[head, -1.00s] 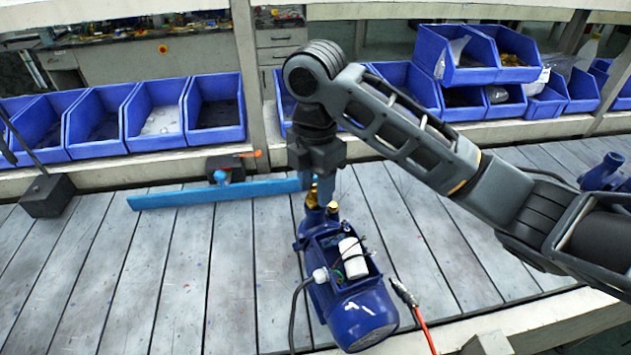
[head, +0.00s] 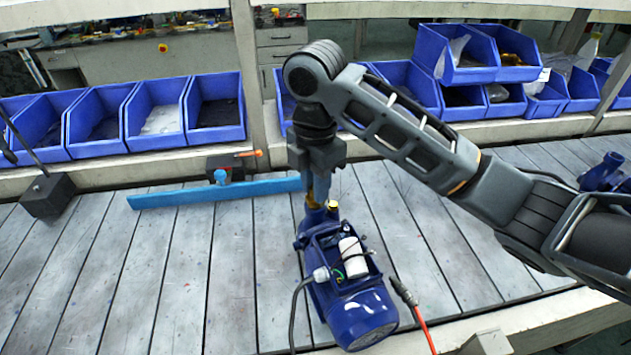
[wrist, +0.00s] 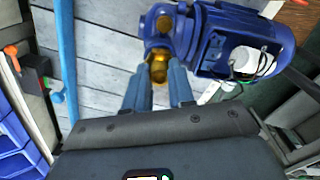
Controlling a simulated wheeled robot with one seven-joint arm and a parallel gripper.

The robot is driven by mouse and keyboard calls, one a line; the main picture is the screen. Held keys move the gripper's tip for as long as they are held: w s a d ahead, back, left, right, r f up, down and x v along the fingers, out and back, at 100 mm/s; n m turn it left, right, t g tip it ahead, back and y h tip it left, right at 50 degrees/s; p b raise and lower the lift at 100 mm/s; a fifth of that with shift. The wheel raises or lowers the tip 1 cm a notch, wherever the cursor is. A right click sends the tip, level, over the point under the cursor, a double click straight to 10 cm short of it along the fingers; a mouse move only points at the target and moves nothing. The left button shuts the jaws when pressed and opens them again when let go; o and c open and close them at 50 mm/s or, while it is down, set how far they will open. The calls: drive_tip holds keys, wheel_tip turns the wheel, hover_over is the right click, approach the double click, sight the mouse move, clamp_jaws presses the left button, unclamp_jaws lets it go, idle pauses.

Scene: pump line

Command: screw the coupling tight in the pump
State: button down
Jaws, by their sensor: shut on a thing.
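The blue pump (head: 352,300) lies on the slatted bench with its ports toward the back. It also shows at the top of the wrist view (wrist: 215,40). The brass coupling (wrist: 158,70) stands at one port, between my fingertips. My gripper (head: 317,198) points down over that port and is shut on the coupling; the wrist view shows the two fingers (wrist: 160,78) on either side of it. A second brass fitting (wrist: 163,24) sits on the pump beyond the coupling, and in the head view (head: 333,206) it is just right of my fingers. The coupling's thread is hidden.
A blue bar (head: 215,194) lies on the bench behind and left of the pump. A small black device with an orange lever (head: 228,166) stands behind it. A red-hosed tool (head: 405,292) lies right of the pump. Blue bins (head: 215,108) line the back. The bench's left front is clear.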

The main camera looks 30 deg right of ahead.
drive_tip(key=shift+r+m+p, duration=0.15)
drive_tip(key=shift+m+p, duration=0.65)
drive_tip(key=shift+p, duration=0.2)
drive_tip(key=shift+f+m, duration=0.25)
drive_tip(key=shift+m, duration=0.55)
drive_tip(key=shift+m, duration=1.8)
drive_tip(key=shift+f, duration=0.1)
